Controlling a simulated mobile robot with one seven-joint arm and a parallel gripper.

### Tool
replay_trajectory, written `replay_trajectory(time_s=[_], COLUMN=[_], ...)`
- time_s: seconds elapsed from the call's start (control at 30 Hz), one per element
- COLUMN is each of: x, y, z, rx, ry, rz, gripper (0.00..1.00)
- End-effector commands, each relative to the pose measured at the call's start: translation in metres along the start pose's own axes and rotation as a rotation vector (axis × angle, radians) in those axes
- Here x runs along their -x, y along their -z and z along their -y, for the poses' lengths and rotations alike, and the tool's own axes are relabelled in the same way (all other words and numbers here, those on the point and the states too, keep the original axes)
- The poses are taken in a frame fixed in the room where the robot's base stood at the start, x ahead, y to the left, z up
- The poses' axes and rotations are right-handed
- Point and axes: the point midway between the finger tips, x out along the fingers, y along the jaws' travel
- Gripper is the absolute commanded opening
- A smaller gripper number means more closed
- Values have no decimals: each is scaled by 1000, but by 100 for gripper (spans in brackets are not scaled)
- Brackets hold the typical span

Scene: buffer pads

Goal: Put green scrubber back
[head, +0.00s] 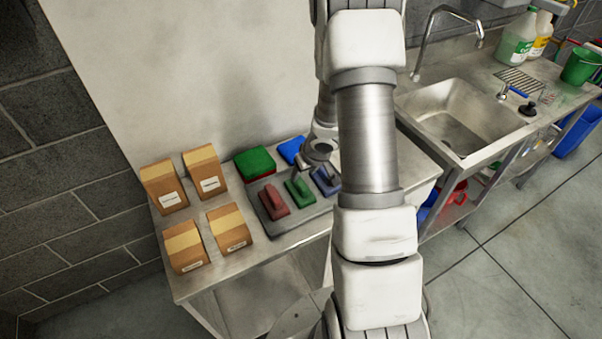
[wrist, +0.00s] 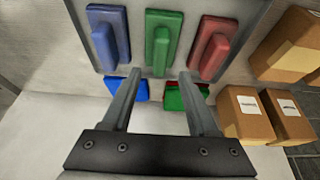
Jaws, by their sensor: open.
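The green scrubber (head: 299,190) lies on the grey tray (head: 268,226), between the red scrubber (head: 273,201) and the blue scrubber (head: 326,181). In the wrist view the green scrubber (wrist: 161,42), with its raised handle, sits just past my fingertips. My gripper (wrist: 162,76) is open and empty, its two fingers roughly in line with the green scrubber's sides. I cannot tell the height of the fingertips above the tray. In the head view my arm partly covers the gripper and the tray's right side.
A green pad (head: 255,163) lies over a red one behind the tray, with a blue pad (head: 291,150) to its right. Several brown paper bags (head: 207,171) stand on the left of the steel table (head: 288,243). A sink (head: 466,116) is at the right.

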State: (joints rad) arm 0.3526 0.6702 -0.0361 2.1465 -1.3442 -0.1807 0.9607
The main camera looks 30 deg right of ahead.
Motion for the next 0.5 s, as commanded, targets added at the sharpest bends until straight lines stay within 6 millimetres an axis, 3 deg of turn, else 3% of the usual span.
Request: replay_trajectory(time_s=[0.03, 0.1, 0.37, 0.5], x=[16, 29, 50, 67], y=[2, 2, 1, 12], z=[0, -1, 0, -3], rx=[-1, -1, 0, 6], ry=[0, -1, -1, -43], rz=[0, -1, -1, -22], gripper=[60, 60, 60, 60])
